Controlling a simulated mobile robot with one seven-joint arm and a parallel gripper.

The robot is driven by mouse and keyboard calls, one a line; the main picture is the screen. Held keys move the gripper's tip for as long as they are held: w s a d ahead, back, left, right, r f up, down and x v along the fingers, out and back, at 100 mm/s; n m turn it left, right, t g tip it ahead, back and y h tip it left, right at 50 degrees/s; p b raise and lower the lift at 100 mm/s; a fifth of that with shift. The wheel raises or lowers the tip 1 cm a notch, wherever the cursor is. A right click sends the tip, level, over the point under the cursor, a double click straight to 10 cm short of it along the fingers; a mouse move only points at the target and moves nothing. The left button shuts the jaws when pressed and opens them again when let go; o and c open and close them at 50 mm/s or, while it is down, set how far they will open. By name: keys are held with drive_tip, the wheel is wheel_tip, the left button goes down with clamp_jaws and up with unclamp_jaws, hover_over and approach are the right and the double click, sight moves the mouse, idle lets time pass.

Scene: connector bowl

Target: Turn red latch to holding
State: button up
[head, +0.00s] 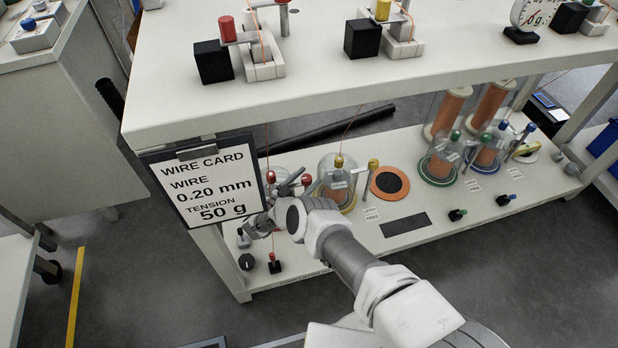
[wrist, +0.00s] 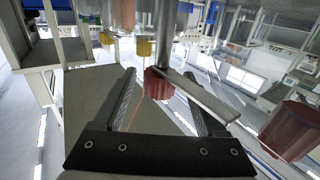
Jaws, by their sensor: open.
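I cannot tell for certain which is the red latch. My gripper (head: 258,226) is low among them, partly hidden by my wrist. A larger red knob (wrist: 290,130) is at right.
The wire card (head: 207,185) hangs at the shelf's left end, close to my gripper. A glass dome over a spool (head: 338,180) stands just right of my wrist. The upper shelf (head: 310,95) overhangs this area.

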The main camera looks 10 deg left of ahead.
sight(307, 177)
wheel_tip(307, 177, up, 5)
drive_tip(key=p, duration=0.3)
drive_tip(key=shift+f, duration=0.2)
drive_tip(key=s+d+r+p, duration=0.1)
drive_tip(key=d+r+p, duration=0.5)
drive_tip(key=d, duration=0.5)
drive_tip(key=shift+s+d+r, duration=0.15)
drive_tip(key=shift+d+r, duration=0.05)
drive_tip(key=shift+d, duration=0.15)
